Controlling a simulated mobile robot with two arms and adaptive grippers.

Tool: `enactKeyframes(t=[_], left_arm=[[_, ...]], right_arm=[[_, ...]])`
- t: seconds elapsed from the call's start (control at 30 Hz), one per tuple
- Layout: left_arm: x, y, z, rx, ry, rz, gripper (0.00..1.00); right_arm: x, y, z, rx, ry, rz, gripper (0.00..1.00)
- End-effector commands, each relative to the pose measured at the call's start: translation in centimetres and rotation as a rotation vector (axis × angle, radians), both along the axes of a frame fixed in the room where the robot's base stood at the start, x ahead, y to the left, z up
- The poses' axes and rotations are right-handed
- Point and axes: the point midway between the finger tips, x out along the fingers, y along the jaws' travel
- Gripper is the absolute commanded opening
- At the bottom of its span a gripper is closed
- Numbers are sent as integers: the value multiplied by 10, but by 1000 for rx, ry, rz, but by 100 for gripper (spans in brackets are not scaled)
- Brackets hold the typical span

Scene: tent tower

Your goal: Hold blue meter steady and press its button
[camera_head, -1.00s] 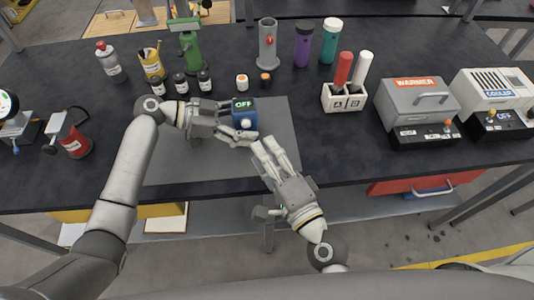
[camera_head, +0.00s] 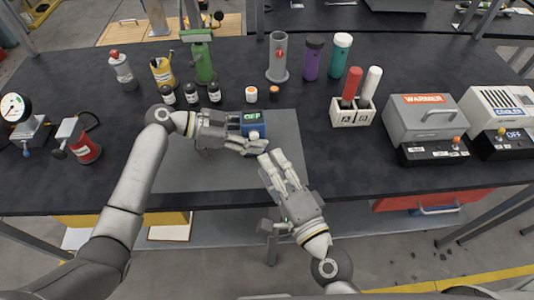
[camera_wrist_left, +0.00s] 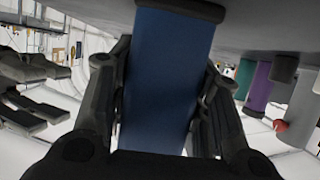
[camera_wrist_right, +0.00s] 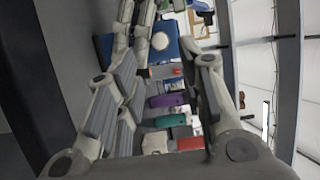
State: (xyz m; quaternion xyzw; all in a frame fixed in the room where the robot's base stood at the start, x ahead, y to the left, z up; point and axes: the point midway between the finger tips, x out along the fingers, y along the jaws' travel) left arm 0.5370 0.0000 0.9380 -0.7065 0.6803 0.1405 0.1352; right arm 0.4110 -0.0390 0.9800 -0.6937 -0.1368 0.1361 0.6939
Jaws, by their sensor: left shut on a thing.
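The blue meter (camera_head: 251,129) stands above the grey mat in the head view. Its small dark display shows green letters that I cannot read surely. A round white button sits on its front; it shows clearly in the right wrist view (camera_wrist_right: 160,41). My left gripper (camera_head: 250,138) is shut on the meter, its fingers along both sides of the blue body (camera_wrist_left: 168,75) in the left wrist view. My right gripper (camera_head: 275,161) is open and empty, below and slightly right of the meter, its fingers pointing toward it and apart from the button.
The grey mat (camera_head: 282,165) lies under both grippers. Small bottles (camera_head: 191,92) and a green stand (camera_head: 202,62) are behind the meter. A white holder (camera_head: 352,116) with red and white sticks, the warmer (camera_head: 424,104) and the cooler (camera_head: 502,108) stand to the right.

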Motion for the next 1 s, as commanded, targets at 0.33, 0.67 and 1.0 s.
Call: enactKeyframes(t=[0.33, 0.67, 1.0], left_arm=[[0, 0, 0, 1, 0, 1, 12], [0, 0, 0, 1, 0, 1, 12], [0, 0, 0, 1, 0, 0, 12]], right_arm=[[-9, 7, 1, 12, -39, -41, 0], [-47, 13, -8, 32, -99, -195, 0], [-77, 8, -18, 25, -102, -290, 0]])
